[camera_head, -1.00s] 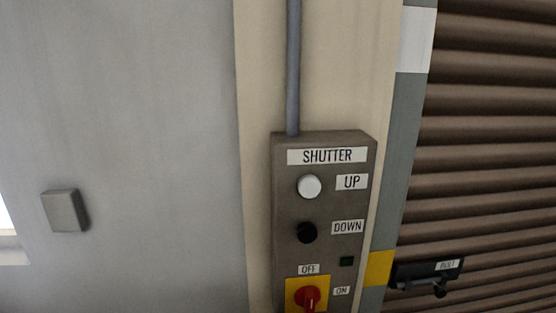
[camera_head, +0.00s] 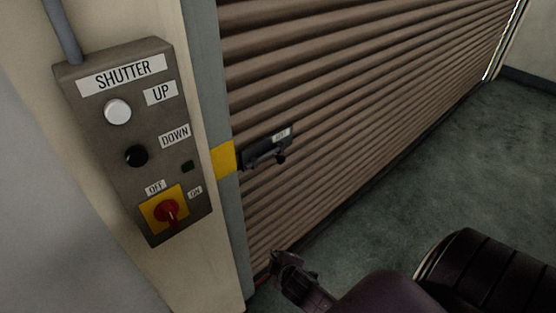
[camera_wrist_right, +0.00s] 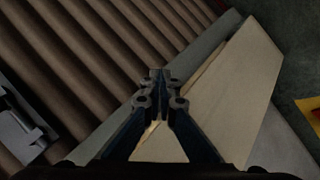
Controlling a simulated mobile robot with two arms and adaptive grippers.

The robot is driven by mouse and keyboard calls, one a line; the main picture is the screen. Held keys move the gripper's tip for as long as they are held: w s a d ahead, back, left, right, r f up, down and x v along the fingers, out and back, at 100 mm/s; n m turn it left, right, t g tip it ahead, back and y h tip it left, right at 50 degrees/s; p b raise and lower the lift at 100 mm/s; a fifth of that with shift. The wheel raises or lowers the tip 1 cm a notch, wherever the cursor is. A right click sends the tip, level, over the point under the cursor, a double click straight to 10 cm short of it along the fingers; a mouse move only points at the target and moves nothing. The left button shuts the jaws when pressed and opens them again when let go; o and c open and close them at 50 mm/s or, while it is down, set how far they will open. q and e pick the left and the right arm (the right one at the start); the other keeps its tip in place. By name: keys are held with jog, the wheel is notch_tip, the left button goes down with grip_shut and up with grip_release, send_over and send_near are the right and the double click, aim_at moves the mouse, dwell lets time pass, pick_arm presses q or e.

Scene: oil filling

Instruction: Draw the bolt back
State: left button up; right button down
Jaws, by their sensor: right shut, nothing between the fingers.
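The bolt (camera_head: 265,150) is a small dark latch with a knob and a "BOLT" label, mounted on the brown slatted shutter (camera_head: 350,90) beside the yellow band of the door frame. My right gripper (camera_head: 278,262) is below the bolt in the head view, apart from it. In the right wrist view the right gripper (camera_wrist_right: 158,76) is shut and empty. A grey metal fitting (camera_wrist_right: 22,130) at the left edge of that view looks like the bolt, partly cut off. My left gripper is not in view.
A grey control box (camera_head: 130,140) marked SHUTTER hangs left of the shutter, with a white UP button (camera_head: 117,111), a black DOWN button (camera_head: 136,156) and a red switch (camera_head: 168,211). Green-grey floor (camera_head: 430,150) lies clear at the right.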

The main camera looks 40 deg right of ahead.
jog(key=w+d+r+t+h, duration=0.1)
jog(key=w+d+r, duration=0.15)
jog(key=r, duration=0.45)
jog(key=w+d+r+t, duration=0.1)
jog(key=w+r, duration=0.2)
jog(key=r, duration=0.4)
jog(key=n+t+h+p, duration=0.1)
jog(key=t+h+p, duration=0.1)
send_near(281, 159)
jog(key=s+a+r, duration=0.3)
jog(key=a, duration=0.3)
jog(key=s+d+f+p+x, duration=0.1)
jog(key=d+p+x, duration=0.1)
jog(key=x, duration=1)
jog(key=shift+d+f, duration=0.25)
jog(key=shift+w, duration=0.1)
jog(key=shift+d+f, duration=0.15)
jog(key=shift+d, duration=0.7)
